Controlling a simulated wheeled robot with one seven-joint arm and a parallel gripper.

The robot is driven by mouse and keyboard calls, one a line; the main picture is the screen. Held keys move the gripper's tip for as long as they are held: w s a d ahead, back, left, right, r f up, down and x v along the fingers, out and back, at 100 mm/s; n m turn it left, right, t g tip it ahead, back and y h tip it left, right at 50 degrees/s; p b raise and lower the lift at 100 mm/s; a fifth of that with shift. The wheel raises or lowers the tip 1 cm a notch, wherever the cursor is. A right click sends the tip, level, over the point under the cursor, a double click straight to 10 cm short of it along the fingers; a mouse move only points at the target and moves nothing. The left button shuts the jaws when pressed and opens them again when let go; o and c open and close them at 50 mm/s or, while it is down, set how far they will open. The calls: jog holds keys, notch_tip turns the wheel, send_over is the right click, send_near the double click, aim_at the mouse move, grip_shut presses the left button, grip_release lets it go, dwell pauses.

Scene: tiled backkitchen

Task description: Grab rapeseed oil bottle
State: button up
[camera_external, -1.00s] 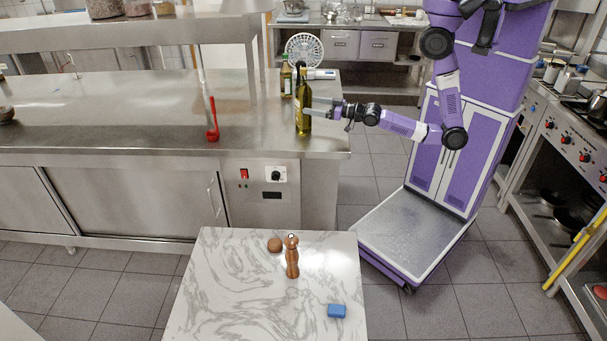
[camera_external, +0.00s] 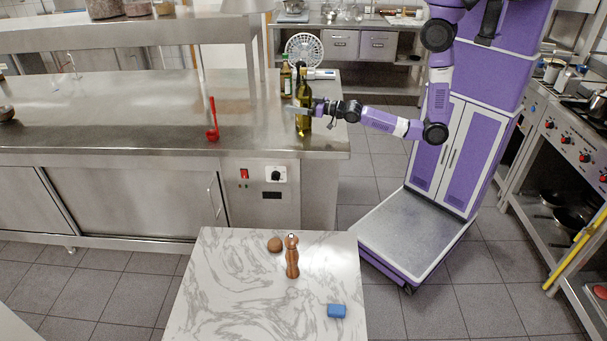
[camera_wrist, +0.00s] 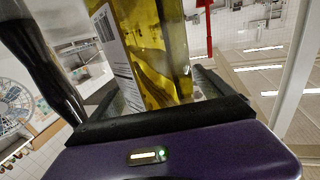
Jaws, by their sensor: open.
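The oil bottle (camera_external: 303,122), tall with yellow-green oil and a dark top, stands upright near the right end of the steel counter. In the wrist view the bottle (camera_wrist: 155,50) fills the middle, with a white label on its left side. My gripper (camera_external: 308,107) is open and around the bottle at about mid-height, with the bottle between the fingers. A second, similar bottle (camera_external: 286,80) with a pale label stands just behind it. A dark, blurred bottle-like shape (camera_wrist: 40,60) is close on the left in the wrist view.
A white fan (camera_external: 304,48) stands behind the bottles. A red ladle (camera_external: 212,120) is to the left on the counter (camera_external: 120,105), which is otherwise mostly clear. A marble table (camera_external: 230,290) in front holds a brown pepper mill (camera_external: 292,257) and a blue block (camera_external: 336,311).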

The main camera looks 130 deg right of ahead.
grip_shut()
jog(key=shift+r, duration=0.2)
